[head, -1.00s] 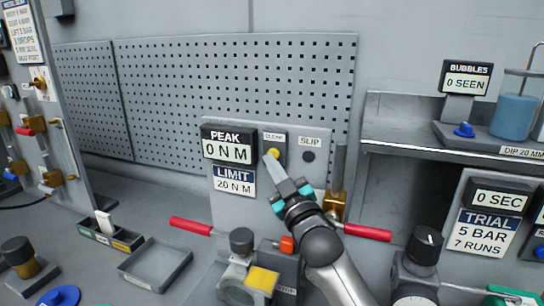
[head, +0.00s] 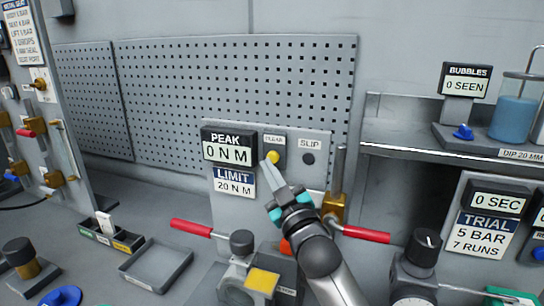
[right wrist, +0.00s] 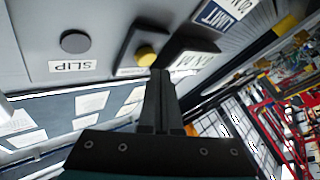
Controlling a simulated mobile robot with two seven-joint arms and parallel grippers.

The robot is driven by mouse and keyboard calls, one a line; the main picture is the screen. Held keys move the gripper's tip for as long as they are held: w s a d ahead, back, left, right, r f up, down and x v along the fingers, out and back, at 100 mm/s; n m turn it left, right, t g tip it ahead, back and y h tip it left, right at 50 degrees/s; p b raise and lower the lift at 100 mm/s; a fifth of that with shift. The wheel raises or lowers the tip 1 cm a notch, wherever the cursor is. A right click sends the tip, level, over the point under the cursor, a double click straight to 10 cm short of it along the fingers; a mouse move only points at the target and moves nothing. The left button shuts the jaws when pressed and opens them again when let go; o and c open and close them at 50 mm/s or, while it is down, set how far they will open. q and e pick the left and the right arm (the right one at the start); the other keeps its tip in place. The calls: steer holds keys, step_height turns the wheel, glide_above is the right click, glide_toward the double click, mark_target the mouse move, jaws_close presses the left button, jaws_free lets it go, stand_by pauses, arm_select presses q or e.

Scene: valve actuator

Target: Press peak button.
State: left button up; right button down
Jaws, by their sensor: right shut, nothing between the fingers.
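The yellow peak button (head: 273,157) sits on a grey panel (head: 230,128) under a small label that seems to read CLEAR. The PEAK display (head: 227,147) to its left reads 0 N M. My right gripper (head: 267,166) is shut and empty, its fingertips at the lower left of the yellow button. In the right wrist view, the yellow button (right wrist: 147,57) shows just beyond the fingertips (right wrist: 160,74), partly covered. I cannot tell whether they touch it. My left gripper is not in view.
A dark SLIP indicator (head: 308,158) is right of the button. A LIMIT sign (head: 235,181) reads 20 N M. Red-ended handles (head: 366,233) and a valve body (head: 247,278) stand below. A grey tray (head: 156,264) lies at the left. A shelf (head: 430,153) is at the right.

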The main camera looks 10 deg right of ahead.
steer(key=shift+s+a+p, duration=0.4)
steer(key=shift+s+a, duration=0.3)
steer(key=shift+s, duration=0.35)
steer(key=shift+s+a+p, duration=0.35)
steer(key=shift+s+a, duration=0.35)
steer(key=shift+s, duration=0.35)
